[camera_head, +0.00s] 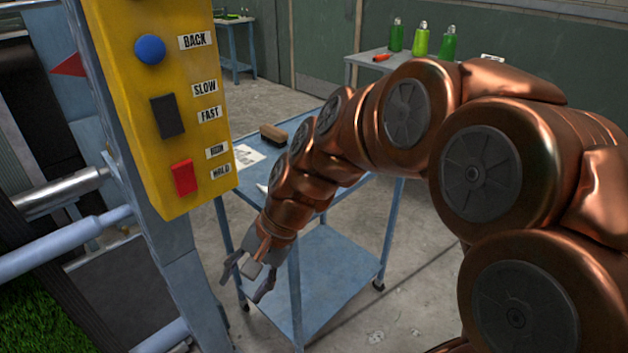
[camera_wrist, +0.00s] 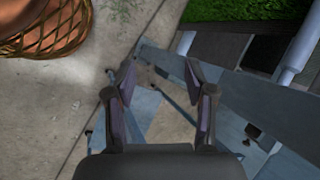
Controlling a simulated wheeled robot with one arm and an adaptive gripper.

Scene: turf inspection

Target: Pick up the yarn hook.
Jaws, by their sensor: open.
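I cannot make out the yarn hook for certain in either view. My gripper (camera_head: 247,283) is open and empty, pointing down beside the front left of a blue cart (camera_head: 335,262), below its top level. In the wrist view my gripper (camera_wrist: 160,78) shows two dark fingers spread apart, with concrete floor and blue metal frame beyond them. On the cart's top are a brown brush (camera_head: 273,135) and a printed white sheet (camera_head: 247,156). A small pale item (camera_head: 262,188) shows at the cart's edge, partly hidden by my arm, which also covers much of the top.
A yellow control box (camera_head: 165,100) on a blue-grey machine frame stands close on the left, with rollers and green turf (camera_head: 38,325). A back table (camera_head: 365,58) holds green bottles and a small orange-red object (camera_head: 383,57). Concrete floor is open right of the cart.

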